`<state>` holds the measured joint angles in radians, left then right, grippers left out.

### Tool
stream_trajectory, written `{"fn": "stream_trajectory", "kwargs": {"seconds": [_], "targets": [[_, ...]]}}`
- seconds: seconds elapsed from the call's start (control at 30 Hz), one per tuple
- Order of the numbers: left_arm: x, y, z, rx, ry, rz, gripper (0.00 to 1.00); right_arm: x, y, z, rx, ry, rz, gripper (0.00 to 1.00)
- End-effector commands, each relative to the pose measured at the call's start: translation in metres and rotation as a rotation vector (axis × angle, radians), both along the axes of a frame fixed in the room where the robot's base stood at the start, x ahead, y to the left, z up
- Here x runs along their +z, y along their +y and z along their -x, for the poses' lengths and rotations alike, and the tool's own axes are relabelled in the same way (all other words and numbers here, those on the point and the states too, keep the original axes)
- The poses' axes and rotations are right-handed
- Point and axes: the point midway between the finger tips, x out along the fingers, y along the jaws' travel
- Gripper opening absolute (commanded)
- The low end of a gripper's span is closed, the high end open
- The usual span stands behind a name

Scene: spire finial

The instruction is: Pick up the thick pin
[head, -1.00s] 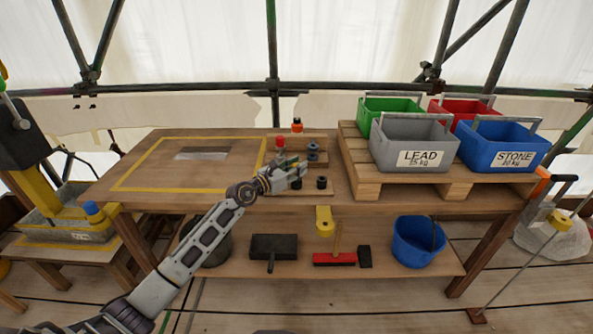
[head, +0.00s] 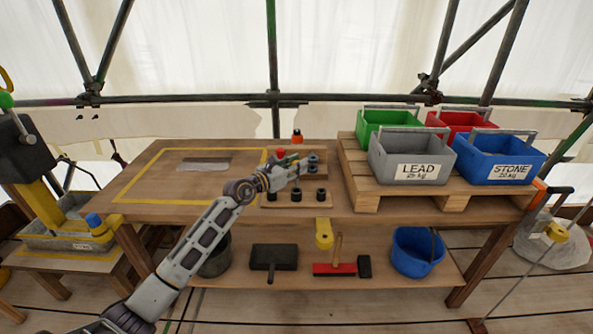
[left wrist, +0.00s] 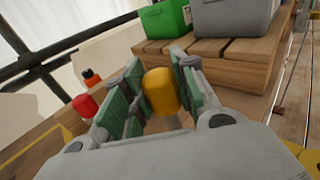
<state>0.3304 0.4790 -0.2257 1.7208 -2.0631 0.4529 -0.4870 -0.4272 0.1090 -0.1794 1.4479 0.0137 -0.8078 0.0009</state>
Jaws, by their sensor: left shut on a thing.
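A pin with a yellow rounded head (left wrist: 161,91) stands between the green-padded fingers of my left gripper (left wrist: 155,95) in the left wrist view. The fingers are shut on it, and its lower part is mostly hidden by the gripper. In the head view my left gripper (head: 294,164) is over the far part of the small pin board on the bench, and the yellow head is hard to make out there. A red-headed pin (left wrist: 85,105) is to the left of the fingers and also shows in the head view (head: 281,153). My right gripper is not in view.
Several dark collars, one in front (head: 296,194) and one grey-blue (head: 313,160), stand around the gripper. An orange-topped item (head: 297,137) stands behind. A pallet (head: 375,190) with bins is to the right. The yellow-taped bench area (head: 150,200) to the left is mostly clear.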

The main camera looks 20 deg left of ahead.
Motion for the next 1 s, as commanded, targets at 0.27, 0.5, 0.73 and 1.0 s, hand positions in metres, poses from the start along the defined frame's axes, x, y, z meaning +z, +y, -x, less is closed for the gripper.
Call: {"fn": "stream_trajectory", "kwargs": {"seconds": [0.27, 0.5, 0.73, 1.0], "targets": [[0.029, 0.000, 0.000, 0.000, -0.002, -0.001, 0.02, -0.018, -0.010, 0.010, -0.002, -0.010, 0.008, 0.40], [0.039, 0.000, 0.000, 0.000, -0.001, 0.000, 0.02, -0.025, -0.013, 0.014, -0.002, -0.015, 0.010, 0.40], [0.040, 0.000, 0.000, 0.000, 0.000, -0.001, 0.02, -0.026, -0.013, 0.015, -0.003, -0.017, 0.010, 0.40], [0.040, 0.000, 0.000, 0.000, -0.001, 0.000, 0.02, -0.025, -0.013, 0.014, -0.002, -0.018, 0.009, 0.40]]}}
